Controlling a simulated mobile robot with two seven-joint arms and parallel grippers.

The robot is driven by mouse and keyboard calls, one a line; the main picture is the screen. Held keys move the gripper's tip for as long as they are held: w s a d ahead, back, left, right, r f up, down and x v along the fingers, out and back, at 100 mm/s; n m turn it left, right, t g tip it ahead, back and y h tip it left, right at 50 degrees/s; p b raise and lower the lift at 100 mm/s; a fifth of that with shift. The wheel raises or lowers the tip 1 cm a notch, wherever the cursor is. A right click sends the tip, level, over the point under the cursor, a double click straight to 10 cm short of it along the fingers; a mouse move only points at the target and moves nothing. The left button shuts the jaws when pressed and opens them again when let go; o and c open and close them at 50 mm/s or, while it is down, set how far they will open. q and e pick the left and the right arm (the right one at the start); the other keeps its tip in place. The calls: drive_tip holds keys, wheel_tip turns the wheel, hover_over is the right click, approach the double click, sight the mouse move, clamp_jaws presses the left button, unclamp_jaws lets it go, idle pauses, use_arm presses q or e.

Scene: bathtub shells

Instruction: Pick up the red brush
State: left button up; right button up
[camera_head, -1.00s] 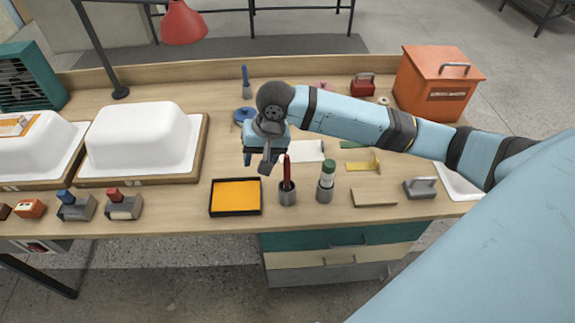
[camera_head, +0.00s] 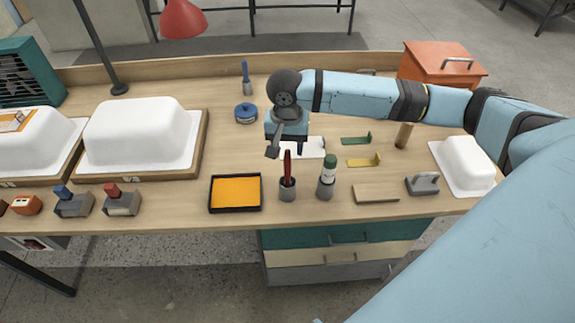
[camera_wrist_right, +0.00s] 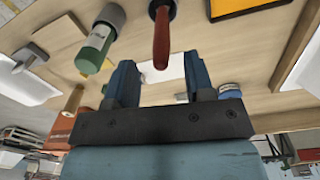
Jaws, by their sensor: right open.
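The red brush (camera_head: 287,167) stands upright, handle up, in a small grey cup (camera_head: 288,193) near the front of the workbench. My right gripper (camera_head: 288,150) is open and empty, just behind and above the brush handle in the head view. In the right wrist view, the red handle (camera_wrist_right: 161,38) points toward the space between the two open fingers (camera_wrist_right: 159,80), and nothing is between the jaws. The lower part of the brush is hidden in the cup. My left gripper is not in view.
A green-capped bottle (camera_head: 327,176) stands close to the right of the brush cup. An orange-filled black tray (camera_head: 236,208) lies to the left. A white tub shell (camera_head: 140,137) stands at the left, and a wooden block (camera_head: 376,194) lies at the front right.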

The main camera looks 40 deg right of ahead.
sight(287, 159)
drive_tip(key=f, duration=0.5)
drive_tip(key=shift+s+a, duration=0.1)
drive_tip(key=shift+a, duration=0.1)
clamp_jaws()
